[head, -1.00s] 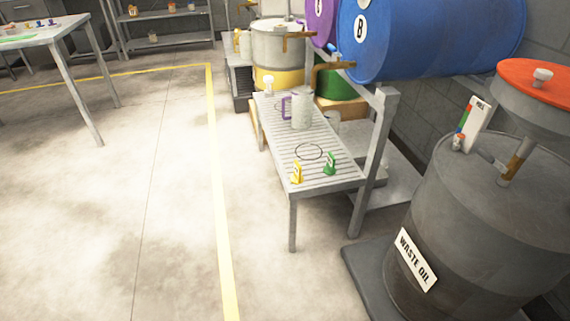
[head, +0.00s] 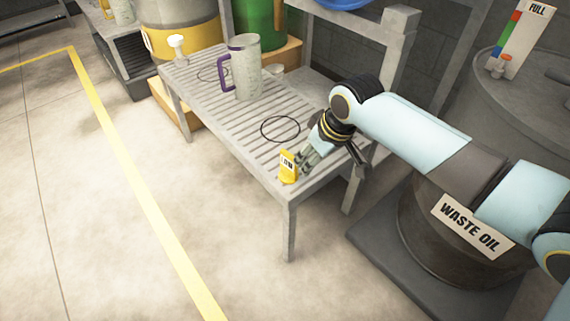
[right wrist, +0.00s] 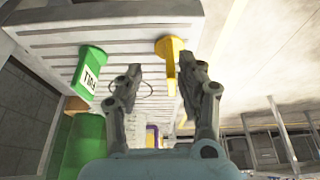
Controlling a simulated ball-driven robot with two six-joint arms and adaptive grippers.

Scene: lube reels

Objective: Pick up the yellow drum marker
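The yellow drum marker (head: 288,166), with a pale label, stands upright at the near corner of the slatted metal stand (head: 243,144). My right gripper (head: 305,157) is open, just right of the marker and low over the stand. In the right wrist view, the yellow marker (right wrist: 170,58) lies ahead between the two spread fingers (right wrist: 163,72), closer to the right one; I cannot tell whether they touch. A green marker (right wrist: 89,68) is outside the left finger. The green marker is hidden behind my right arm in the head view. My left gripper is not in view.
A grey jug with a purple handle (head: 244,70) stands farther back on the stand, beyond a dark ring outline (head: 280,129). The waste oil drum (head: 430,245) is at the right, under my right arm. The floor left of the stand is clear.

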